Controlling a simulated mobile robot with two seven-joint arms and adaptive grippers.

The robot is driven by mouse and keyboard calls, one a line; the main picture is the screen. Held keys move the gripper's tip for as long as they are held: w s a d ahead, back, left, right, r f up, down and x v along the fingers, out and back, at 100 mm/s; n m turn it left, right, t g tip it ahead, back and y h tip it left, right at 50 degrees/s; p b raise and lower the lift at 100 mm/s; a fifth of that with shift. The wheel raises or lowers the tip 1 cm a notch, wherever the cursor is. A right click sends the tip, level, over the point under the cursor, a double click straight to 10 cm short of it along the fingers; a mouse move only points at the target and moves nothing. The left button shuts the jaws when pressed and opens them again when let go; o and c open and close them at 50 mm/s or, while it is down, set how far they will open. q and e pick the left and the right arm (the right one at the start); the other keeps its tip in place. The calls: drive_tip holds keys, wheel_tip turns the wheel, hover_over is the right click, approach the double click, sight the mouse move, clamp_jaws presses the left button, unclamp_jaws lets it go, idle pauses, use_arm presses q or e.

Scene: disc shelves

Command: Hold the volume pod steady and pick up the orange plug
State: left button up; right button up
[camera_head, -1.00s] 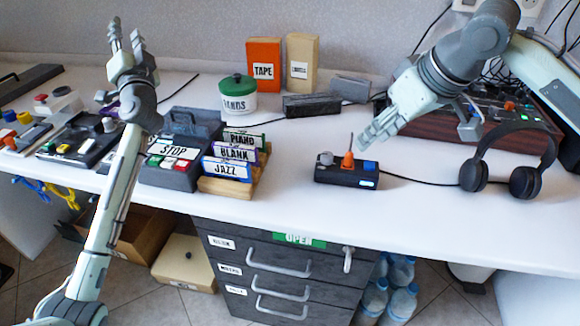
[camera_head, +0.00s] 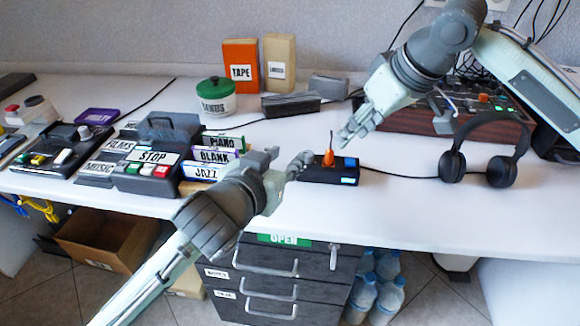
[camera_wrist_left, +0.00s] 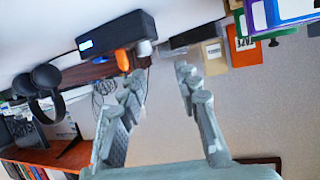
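The volume pod (camera_head: 322,175) is a small black box with lit blue parts at its right end. It lies near the front of the white table. The orange plug (camera_head: 328,158) stands upright in its top, with a thin dark cable rising from it. My left gripper (camera_head: 288,158) is open and empty just left of the pod and hides its left end. In the left wrist view the pod (camera_wrist_left: 120,32), plug (camera_wrist_left: 122,60) and a grey knob (camera_wrist_left: 145,48) show beyond the spread fingers. My right gripper (camera_head: 382,130) looks open, its fingers just above and right of the plug, apart from it.
Headphones (camera_head: 490,150) stand right of the pod, before a mixer (camera_head: 420,122). Labelled cases (camera_head: 212,156) and a STOP device (camera_head: 150,175) lie left. A green-lidded jar (camera_head: 215,97) and TAPE box (camera_head: 241,65) stand behind. The table between pod and headphones is clear except for a cable.

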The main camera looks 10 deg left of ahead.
sight(306, 157)
use_arm(q)
drive_tip(key=shift+s+d+f+h, duration=0.4)
drive_tip(key=shift+s+d, duration=0.2)
drive_tip(key=shift+d, duration=0.15)
drive_tip(key=x, duration=0.7)
drive_tip(key=shift+w+f, duration=0.2)
clamp_jaws()
